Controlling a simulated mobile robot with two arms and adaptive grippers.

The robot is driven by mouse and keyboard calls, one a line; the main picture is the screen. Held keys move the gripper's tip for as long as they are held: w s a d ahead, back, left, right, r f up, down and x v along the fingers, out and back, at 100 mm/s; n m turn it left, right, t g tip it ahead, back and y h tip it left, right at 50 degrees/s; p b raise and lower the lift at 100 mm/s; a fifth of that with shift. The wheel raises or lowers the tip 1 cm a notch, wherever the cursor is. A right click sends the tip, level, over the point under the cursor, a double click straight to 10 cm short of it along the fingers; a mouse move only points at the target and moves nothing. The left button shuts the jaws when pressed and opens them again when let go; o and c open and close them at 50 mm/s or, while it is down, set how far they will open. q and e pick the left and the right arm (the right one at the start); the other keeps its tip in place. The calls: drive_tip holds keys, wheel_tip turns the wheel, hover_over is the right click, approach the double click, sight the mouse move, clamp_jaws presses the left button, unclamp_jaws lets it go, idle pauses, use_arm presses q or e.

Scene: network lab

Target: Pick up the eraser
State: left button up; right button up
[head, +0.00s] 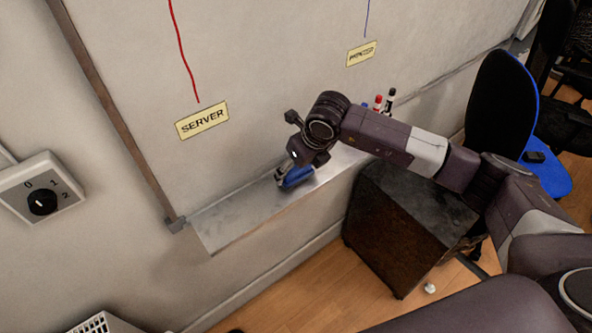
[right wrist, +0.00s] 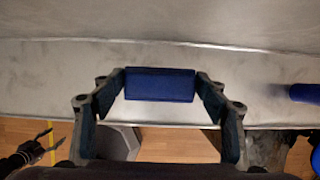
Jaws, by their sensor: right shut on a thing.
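The eraser is a dark blue block (right wrist: 160,84) over the silver ledge under the whiteboard. It also shows in the head view (head: 297,177), partly covered by my gripper. My right gripper (right wrist: 160,88) is shut on it, with one finger at each short end. In the head view my right gripper (head: 294,172) points down at the ledge. I cannot tell whether the eraser still touches the ledge. My left gripper (right wrist: 42,145) seems to show low at the left of the right wrist view, its fingers apart; it is outside the head view.
The metal ledge (head: 235,220) runs along the whiteboard's foot. Several markers (head: 379,103) stand farther right along it. A dark cabinet (head: 400,230) stands below, with a blue chair (head: 540,130) to its right. The ledge left of the eraser is clear.

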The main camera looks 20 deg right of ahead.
sight(296, 168)
wheel_tip(296, 168, up, 20)
drive_tip(key=b, duration=0.4)
drive_tip(key=shift+f, duration=0.2)
